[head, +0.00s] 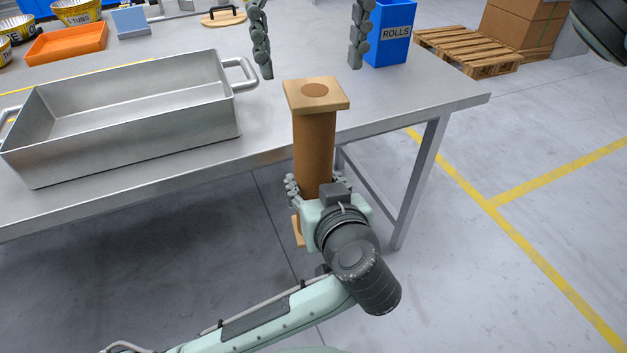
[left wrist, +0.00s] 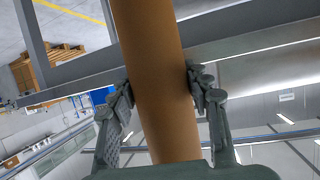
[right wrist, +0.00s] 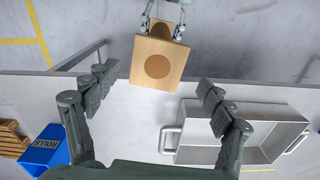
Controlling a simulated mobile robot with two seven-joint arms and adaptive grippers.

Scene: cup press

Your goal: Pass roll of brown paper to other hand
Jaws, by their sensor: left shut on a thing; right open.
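The roll of brown paper (head: 314,150) stands nearly upright in front of the table edge, with a square wooden end block (head: 316,93) on top and another partly hidden below. My left gripper (head: 318,190) is shut around its lower part; the left wrist view shows both fingers against the brown roll (left wrist: 158,75). My right gripper (head: 312,70) is open and empty above and beyond the roll's top. In the right wrist view the top block (right wrist: 158,62) lies ahead, between the line of the open fingers (right wrist: 158,92), apart from them.
A metal roasting-type tray (head: 130,150) with handles stands on the table (head: 430,95), left of the roll. A blue bin marked ROLLS (head: 390,45) stands at the table's far right. An orange tray (head: 68,44) and tubs sit far left.

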